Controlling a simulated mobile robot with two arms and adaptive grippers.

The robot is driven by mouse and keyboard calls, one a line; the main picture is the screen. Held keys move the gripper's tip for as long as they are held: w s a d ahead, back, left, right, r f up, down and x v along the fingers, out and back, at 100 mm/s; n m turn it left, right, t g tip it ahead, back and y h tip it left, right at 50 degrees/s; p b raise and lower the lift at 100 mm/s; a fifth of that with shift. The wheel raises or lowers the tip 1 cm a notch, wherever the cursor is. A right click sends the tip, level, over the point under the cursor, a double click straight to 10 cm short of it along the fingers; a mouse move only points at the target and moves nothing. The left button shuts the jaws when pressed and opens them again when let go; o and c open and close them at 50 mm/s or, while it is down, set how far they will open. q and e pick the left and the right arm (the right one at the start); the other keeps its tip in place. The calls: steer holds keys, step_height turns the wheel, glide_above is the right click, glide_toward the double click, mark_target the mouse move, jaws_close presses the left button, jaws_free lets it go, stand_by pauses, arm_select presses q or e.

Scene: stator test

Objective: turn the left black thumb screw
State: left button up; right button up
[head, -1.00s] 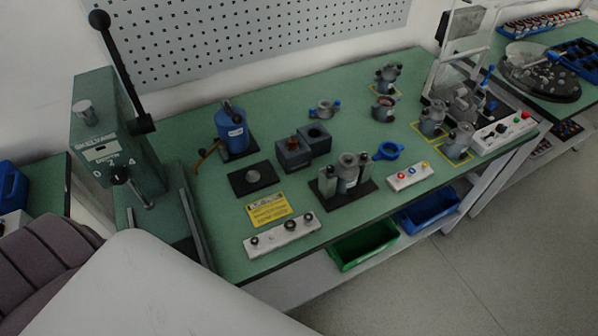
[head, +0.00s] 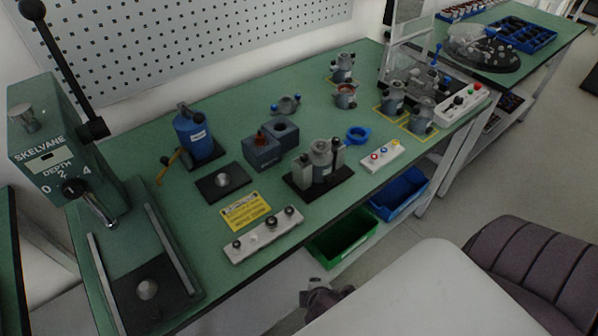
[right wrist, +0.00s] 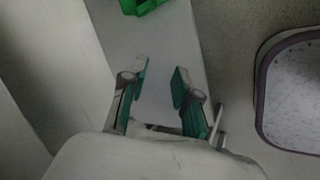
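A white bar (head: 262,238) with three black knobs lies along the front edge of the green bench. Its left black knob (head: 237,244) stands near the bar's left end. I cannot tell from this distance whether this knob is the thumb screw. My right gripper (right wrist: 160,80) shows in the right wrist view with its two fingers apart and nothing between them. It is away from the bar, with a green bin (right wrist: 145,5) ahead of it. My left gripper is not in view.
A press (head: 50,150) with a long black lever stands at the left. Green (head: 343,238) and blue (head: 399,194) bins sit below the bench's front edge.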

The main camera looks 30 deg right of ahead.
mark_target(304, 160)
steer(key=w+d+r+n+t+h+b, duration=0.1)
steer(key=d+r+h, duration=0.1)
steer(key=r, duration=0.6)
steer(key=w+d+r+t+h+b, duration=0.1)
steer(key=d+r+b, duration=0.15)
steer(key=r, duration=0.55)
steer(key=w+a+r+n+t+h+p, duration=0.1)
steer(key=w+r+n+t+h, duration=0.2)
steer(key=r+n, duration=0.45)
steer(key=w+a+r+n+t, duration=0.15)
steer(key=r+n+t, duration=0.3)
steer(key=n, duration=0.55)
steer(key=p+x, duration=0.1)
steer(key=x, duration=0.5)
steer(key=p+x, duration=0.1)
steer(key=x, duration=0.6)
steer(key=shift+f+p, duration=0.2)
steer(key=shift+p, duration=0.15)
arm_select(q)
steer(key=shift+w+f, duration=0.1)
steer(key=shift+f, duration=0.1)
arm_select(e)
steer(key=shift+w+d, duration=0.3)
steer(key=shift+w, duration=0.2)
jaws_close()
